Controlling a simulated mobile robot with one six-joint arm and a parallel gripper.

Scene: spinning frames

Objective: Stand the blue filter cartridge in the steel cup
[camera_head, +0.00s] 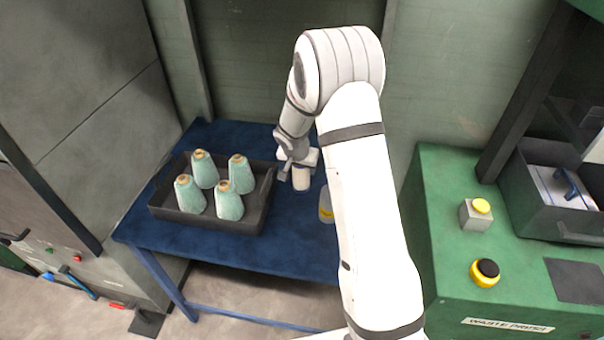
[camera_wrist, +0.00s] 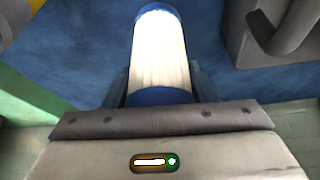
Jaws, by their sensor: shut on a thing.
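The filter cartridge (camera_wrist: 160,52), a white pleated cylinder with blue end caps, is between the jaws of my gripper (camera_wrist: 160,92) in the wrist view. My gripper is shut on it near one end, and the far end points away from the gripper. In the head view my gripper (camera_head: 298,163) is over the blue table, right of the tray, with the white cartridge (camera_head: 301,179) hanging roughly upright below it. I cannot tell whether its lower end touches the table. I cannot make out the steel cup in either view; my arm covers part of the table.
A dark tray (camera_head: 262,203) with several teal yarn cones stands left of my gripper; its edge also shows in the wrist view (camera_wrist: 246,38). A green machine (camera_head: 450,215) with buttons is at right.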

